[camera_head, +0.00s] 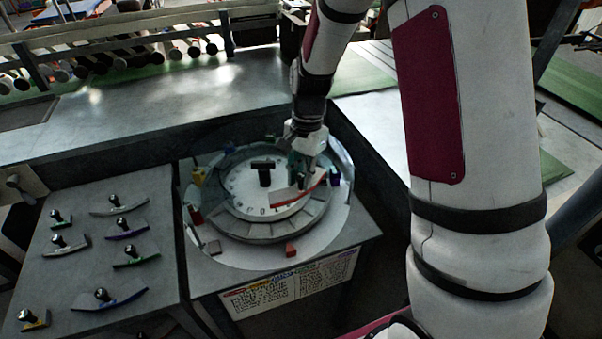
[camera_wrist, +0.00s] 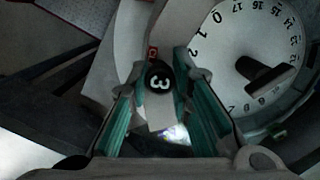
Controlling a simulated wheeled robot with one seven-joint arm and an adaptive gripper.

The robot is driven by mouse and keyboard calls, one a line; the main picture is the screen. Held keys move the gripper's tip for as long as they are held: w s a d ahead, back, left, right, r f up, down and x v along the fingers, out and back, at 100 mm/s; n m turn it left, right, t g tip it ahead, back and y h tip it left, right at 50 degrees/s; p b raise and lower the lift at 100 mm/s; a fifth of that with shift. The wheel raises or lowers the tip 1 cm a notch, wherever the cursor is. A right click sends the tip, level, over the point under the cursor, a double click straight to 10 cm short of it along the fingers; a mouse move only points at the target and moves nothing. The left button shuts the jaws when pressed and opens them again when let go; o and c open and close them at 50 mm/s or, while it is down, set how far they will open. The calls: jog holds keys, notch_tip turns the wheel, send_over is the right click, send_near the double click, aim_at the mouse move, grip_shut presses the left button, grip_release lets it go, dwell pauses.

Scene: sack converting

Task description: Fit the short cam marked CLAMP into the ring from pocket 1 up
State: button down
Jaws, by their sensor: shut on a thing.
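My gripper (camera_head: 301,172) is over the right part of the round ring fixture (camera_head: 255,235). The cam (camera_head: 284,197) is a curved grey piece with a red edge. A small red mark shows beside the knob in the wrist view. I cannot tell whether the cam rests in the ring or hangs just above it. The numbered dial (camera_wrist: 237,45) lies right of the cam in the wrist view.
Several knobbed cams, short and long, lie on the left table (camera_head: 75,290). A black T-handle (camera_head: 263,172) stands on the dial. Small coloured blocks, including a red one (camera_head: 291,250), sit around the ring. A printed label (camera_head: 290,285) is on the front. A raised wall stands behind.

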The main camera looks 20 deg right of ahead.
jog(key=shift+f+b, duration=1.4)
jog(key=shift+f, duration=3.5)
jog(key=shift+f, duration=0.45)
jog(key=c, duration=1.4)
grip_release()
jog(key=shift+o, duration=0.2)
jog(key=r, duration=0.8)
jog(key=d+r, duration=0.1)
jog(key=r, duration=0.3)
jog(key=shift+w+d, duration=0.1)
jog(key=shift+w, duration=0.25)
notch_tip(320, 180, up, 7)
jog(key=p, duration=0.2)
jog(key=shift+p, duration=0.4)
jog(key=shift+f, duration=0.1)
